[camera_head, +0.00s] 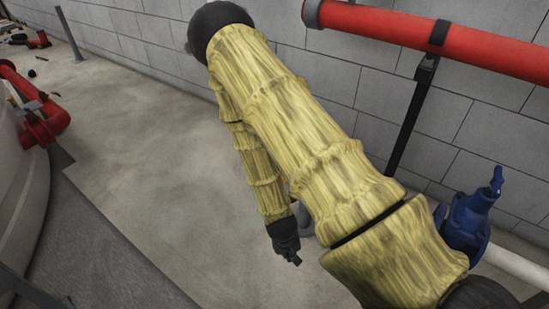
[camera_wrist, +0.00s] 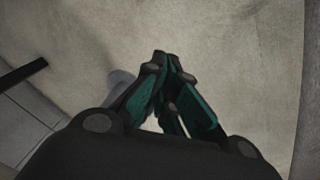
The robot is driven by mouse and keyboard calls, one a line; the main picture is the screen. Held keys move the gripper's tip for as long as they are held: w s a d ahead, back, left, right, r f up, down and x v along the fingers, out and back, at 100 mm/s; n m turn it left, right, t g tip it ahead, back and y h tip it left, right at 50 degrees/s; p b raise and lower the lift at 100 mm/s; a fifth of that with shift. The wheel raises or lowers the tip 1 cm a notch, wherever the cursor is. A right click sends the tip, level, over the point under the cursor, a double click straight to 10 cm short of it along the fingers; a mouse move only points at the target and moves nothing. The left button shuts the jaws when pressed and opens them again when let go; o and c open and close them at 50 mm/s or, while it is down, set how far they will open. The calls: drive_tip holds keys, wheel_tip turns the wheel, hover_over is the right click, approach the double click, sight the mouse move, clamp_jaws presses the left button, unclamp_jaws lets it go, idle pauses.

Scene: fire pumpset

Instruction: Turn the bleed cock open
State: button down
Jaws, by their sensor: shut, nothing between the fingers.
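No bleed cock can be made out in either view. My arm in its yellow sleeve crosses the middle of the head view and hides much behind it. My gripper (camera_head: 292,258) hangs low over the floor in the head view, pointing down. In the wrist view my gripper (camera_wrist: 168,62) has its fingertips together, with nothing between them.
A red pipe (camera_head: 440,42) runs along the block wall on a black support (camera_head: 412,125). A blue valve (camera_head: 466,218) sits on a pale pipe (camera_head: 518,262) at right. Red fittings (camera_head: 42,120) are at left. The concrete floor (camera_head: 165,170) between is clear.

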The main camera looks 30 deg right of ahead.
drive_tip(key=w+d+r+m+t+p, duration=0.1)
drive_tip(key=w+d+r+m+p, duration=0.25)
drive_tip(key=w+r, duration=0.8)
drive_tip(key=w+d+r+m+p, duration=0.2)
drive_tip(key=w+d+r+m, duration=0.25)
drive_tip(key=w+r, duration=0.7)
drive_tip(key=s+d+b+x, duration=0.1)
drive_tip(key=b+x, duration=0.1)
drive_tip(key=x, duration=0.7)
drive_tip(key=shift+w+d+n+h+b, duration=0.15)
drive_tip(key=shift+w+n+h+b, duration=0.1)
drive_tip(key=shift+n+h+b, duration=0.15)
drive_tip(key=shift+r, duration=0.15)
drive_tip(key=shift+a+n+t+p, duration=0.3)
drive_tip(key=shift+n+p, duration=0.1)
drive_tip(key=shift+n, duration=0.2)
